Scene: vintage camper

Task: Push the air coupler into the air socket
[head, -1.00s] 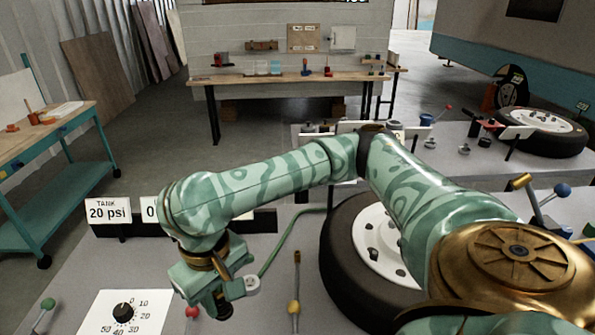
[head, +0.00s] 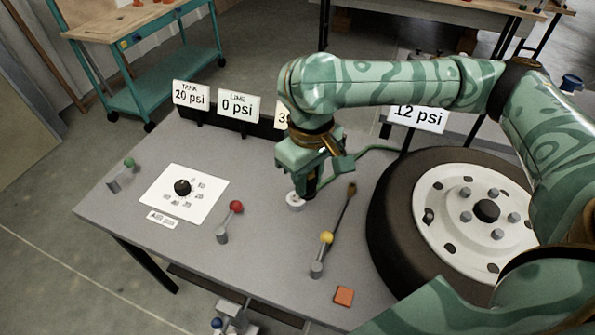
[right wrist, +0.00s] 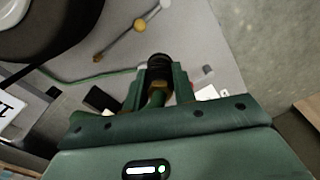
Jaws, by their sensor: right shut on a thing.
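My right gripper (head: 306,186) points down over the grey bench, between the red-knobbed lever and the yellow-knobbed lever. It is shut on a dark, ribbed cylindrical piece that looks like the air coupler (right wrist: 159,66); brass shows on it between the fingers in the right wrist view. A small white round fitting (head: 295,201) sits on the bench right beside the fingertips; it may be the air socket. I cannot tell whether the coupler touches it. A green hose (head: 375,151) runs from behind the gripper toward the tire. My left gripper is not in view.
A red-knobbed lever (head: 236,207) and a yellow-knobbed lever (head: 327,238) flank the gripper. A dial plate (head: 184,194) lies left. A wheel (head: 393,212) lies right. Signs (head: 238,105) stand behind. An orange block (head: 344,296) lies at the front edge.

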